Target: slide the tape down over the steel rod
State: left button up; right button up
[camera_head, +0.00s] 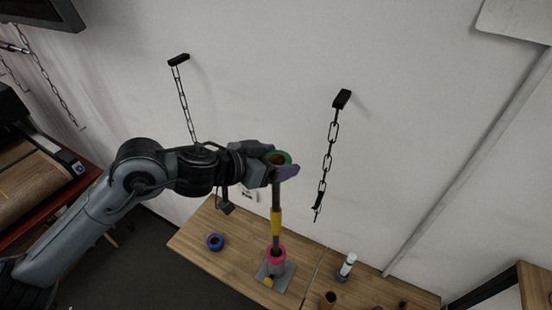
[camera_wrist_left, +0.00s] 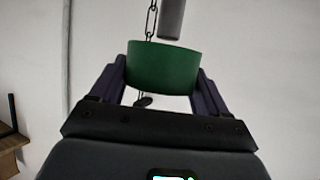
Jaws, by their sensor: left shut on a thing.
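My left gripper (camera_head: 279,163) is shut on a green roll of tape (camera_wrist_left: 163,67). Its purple fingers press on either side of the roll. In the head view, the gripper and roll are at the upper end of the upright steel rod (camera_head: 276,196). In the left wrist view, an end of the grey rod (camera_wrist_left: 172,18) shows at the roll's upper edge. I cannot tell whether the rod enters the roll's hole. Yellow (camera_head: 276,222) and pink (camera_head: 277,254) rings surround the rod lower down. The rod stands on a grey base plate (camera_head: 287,279). My right gripper is out of view.
A white-and-dark bottle (camera_head: 347,265) and a brown roll (camera_head: 329,298) are to the right. Chains (camera_head: 327,160) hang on the wall behind.

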pick_arm(q)
jog(key=b, duration=0.3)
send_over(276, 247)
jog(key=w, duration=0.1)
jog(key=shift+f, duration=2.85)
jog(key=shift+w+f+b, duration=0.1)
jog(key=shift+f+b, duration=1.45)
jog(key=shift+f, duration=1.4)
jog(key=shift+f+b, duration=4.65)
jog(key=shift+f, duration=4.65)
jog(key=shift+f+b, duration=1.65)
jog(key=shift+f, duration=1.6)
jog(key=shift+f+b, duration=0.95)
jog(key=shift+f, duration=1)
jog(key=o, duration=1.1)
jog(key=shift+c, duration=0.2)
